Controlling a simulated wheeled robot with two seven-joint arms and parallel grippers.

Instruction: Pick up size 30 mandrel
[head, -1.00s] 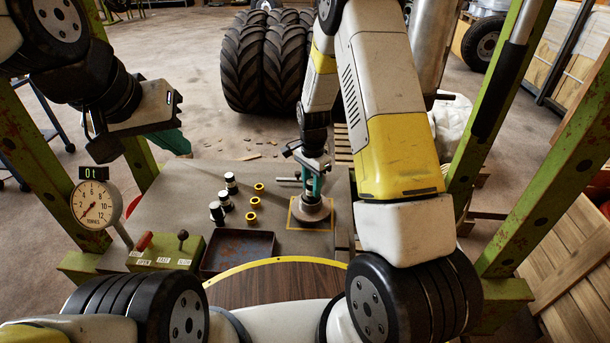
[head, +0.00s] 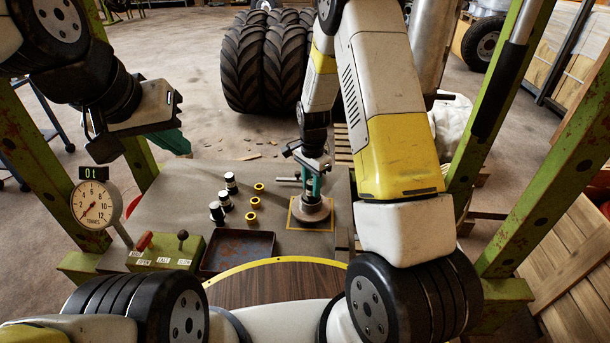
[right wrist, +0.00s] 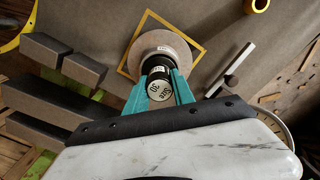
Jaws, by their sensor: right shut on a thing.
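The size 30 mandrel (right wrist: 159,86) is a black and white cylinder with a round "Size 30" label on its end. My right gripper (right wrist: 160,82) is shut on it, with one teal finger on either side. The mandrel is over the middle of a round grey-brown disc (right wrist: 174,50) inside a yellow square outline; I cannot tell whether it touches the disc. In the head view my right gripper (head: 313,184) points down over this disc (head: 310,209).
Several black and white cylinders (head: 224,200) and yellow rings (head: 255,202) stand on the bench (head: 180,190) left of the disc. A dark tray (head: 238,252), a green lever box (head: 165,252) and a dial gauge reading 0t (head: 96,204) are nearer. Green posts (head: 545,160) flank the bench.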

